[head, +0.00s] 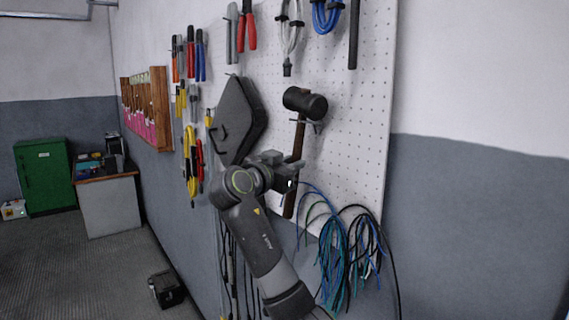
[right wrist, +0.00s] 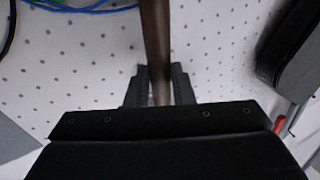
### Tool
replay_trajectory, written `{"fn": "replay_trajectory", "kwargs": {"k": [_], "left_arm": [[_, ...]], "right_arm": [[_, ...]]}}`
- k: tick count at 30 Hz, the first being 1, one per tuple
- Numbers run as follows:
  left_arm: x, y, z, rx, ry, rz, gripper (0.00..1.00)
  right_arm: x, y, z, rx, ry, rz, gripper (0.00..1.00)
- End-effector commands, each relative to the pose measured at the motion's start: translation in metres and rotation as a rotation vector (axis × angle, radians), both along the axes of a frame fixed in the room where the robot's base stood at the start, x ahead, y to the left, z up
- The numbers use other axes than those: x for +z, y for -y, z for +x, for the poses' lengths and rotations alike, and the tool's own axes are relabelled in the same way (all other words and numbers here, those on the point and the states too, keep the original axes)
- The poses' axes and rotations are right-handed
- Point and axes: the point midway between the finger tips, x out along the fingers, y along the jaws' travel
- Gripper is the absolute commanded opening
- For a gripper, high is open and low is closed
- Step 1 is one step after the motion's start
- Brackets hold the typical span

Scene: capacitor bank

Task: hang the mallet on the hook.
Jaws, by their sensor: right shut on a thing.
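The mallet (head: 302,103) has a dark cylindrical head and a long brown handle. It is upright, head up, close in front of the white pegboard. My right gripper (head: 292,172) is shut on the handle, below the head. In the right wrist view the brown handle (right wrist: 156,40) runs between the two dark fingers (right wrist: 159,88). A small metal hook (head: 317,127) shows just under the right part of the head. I cannot tell whether the head touches it. My left gripper is not in view.
The pegboard (head: 362,120) holds pliers (head: 247,28), cable loops and a black case (head: 239,118) left of the mallet. Blue and green cables (head: 340,250) hang below right. A green cabinet (head: 44,175) and a desk (head: 108,205) stand far left. The wall at right is bare.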

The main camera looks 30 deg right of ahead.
Motion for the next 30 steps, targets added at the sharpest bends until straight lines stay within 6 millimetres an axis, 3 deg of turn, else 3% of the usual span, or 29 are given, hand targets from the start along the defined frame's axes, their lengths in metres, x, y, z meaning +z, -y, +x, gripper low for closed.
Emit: {"fn": "replay_trajectory", "kwargs": {"k": [11, 30], "left_arm": [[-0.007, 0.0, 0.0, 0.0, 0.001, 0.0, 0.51], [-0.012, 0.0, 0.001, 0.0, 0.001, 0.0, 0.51]], "right_arm": [[-0.006, 0.019, 0.002, 0.001, 0.0, -0.002, 0.0], [-0.006, 0.02, 0.002, 0.003, 0.0, -0.003, 0.0]]}}
